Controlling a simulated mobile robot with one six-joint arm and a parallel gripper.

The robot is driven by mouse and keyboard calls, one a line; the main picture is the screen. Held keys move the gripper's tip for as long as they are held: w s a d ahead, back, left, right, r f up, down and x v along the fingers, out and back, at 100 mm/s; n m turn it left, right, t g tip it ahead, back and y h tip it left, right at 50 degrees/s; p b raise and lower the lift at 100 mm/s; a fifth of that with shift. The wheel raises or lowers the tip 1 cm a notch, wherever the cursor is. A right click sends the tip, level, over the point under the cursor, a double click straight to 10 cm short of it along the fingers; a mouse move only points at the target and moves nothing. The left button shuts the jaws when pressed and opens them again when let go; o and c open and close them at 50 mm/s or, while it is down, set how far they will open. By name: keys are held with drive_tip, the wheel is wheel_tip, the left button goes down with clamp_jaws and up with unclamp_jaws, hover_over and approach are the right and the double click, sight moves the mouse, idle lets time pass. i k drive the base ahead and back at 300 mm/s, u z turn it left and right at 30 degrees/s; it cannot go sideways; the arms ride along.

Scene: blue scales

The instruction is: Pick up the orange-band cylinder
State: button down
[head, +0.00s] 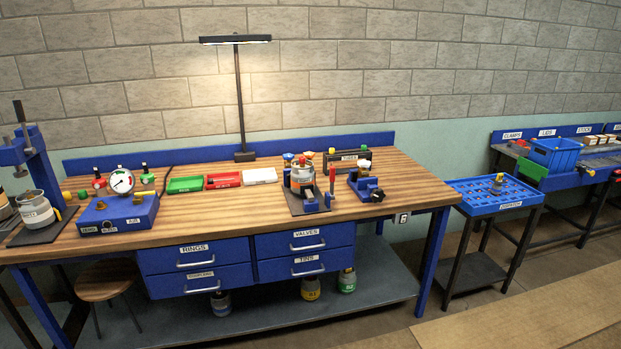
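A grey cylinder (302,178) with what looks like an orange band stands upright in a blue fixture on a dark mat, right of the middle of the wooden workbench. Small coloured parts and a red-topped piece stand close around it and partly hide it. Another grey cylinder (36,212) stands under the blue press at the left end of the bench; it has a pale label, and I cannot clearly tell its band colour. My gripper is not in view.
The workbench (400,196) also holds a blue gauge box (118,212), coloured trays (222,180), a blue vise (366,186) and a lamp (238,90). Several banded cylinders stand on its lower shelf (375,285). A blue dispatch cart (497,207) stands right; a stool (106,282) stands front left.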

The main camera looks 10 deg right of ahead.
sight(300, 173)
drive_tip(key=u, duration=0.1)
drive_tip(key=i, duration=0.95)
drive_tip(key=z, duration=0.85)
drive_tip(key=k, duration=0.15)
drive_tip(key=u, duration=2.95)
